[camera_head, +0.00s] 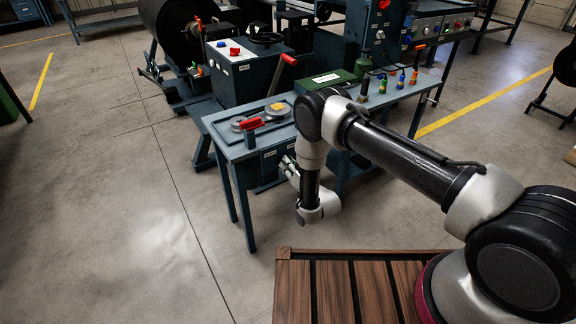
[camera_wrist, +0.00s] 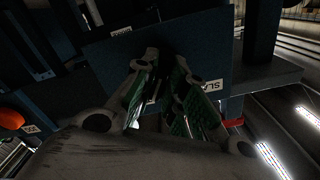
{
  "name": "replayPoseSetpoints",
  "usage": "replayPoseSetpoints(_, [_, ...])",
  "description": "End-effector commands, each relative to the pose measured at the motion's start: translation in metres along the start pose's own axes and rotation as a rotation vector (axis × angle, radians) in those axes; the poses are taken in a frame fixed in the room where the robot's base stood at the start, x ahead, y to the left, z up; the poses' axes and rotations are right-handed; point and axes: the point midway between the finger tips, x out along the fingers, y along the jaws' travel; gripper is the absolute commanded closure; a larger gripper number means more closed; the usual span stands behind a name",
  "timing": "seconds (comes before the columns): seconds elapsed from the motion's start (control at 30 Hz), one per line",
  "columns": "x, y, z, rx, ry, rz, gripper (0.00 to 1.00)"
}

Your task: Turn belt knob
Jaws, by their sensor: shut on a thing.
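In the head view my gripper (camera_head: 289,166) is at the front of the blue-grey table (camera_head: 226,150), below its top, beside a dark box with small labels. In the wrist view my gripper (camera_wrist: 166,66) has its two green-padded fingers brought together at a blue panel (camera_wrist: 112,62). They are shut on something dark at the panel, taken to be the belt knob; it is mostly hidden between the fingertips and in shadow. In the head view the knob is hidden.
On the table are a red-handled tool (camera_head: 252,123), a disc with a yellow centre (camera_head: 278,108), a green box (camera_head: 327,80) and a row of coloured-handled tools. A machine with a red lever (camera_head: 289,60) stands behind. The floor at left is clear.

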Motion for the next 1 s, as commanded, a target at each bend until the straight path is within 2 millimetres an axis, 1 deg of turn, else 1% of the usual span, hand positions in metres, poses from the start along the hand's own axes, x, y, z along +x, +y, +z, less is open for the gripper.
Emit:
replayPoseSetpoints(0.2, [0.0003,0.0007,0.0000,0.135,0.000,0.000,1.00])
replayPoseSetpoints(0.4, [0.0003,0.0010,0.0001,0.213,0.000,0.000,1.00])
replayPoseSetpoints(0.6, [0.0003,0.0012,0.0000,0.247,0.000,0.000,1.00])
replayPoseSetpoints(1.0, [0.0004,0.0012,0.0000,0.253,0.000,0.000,1.00])
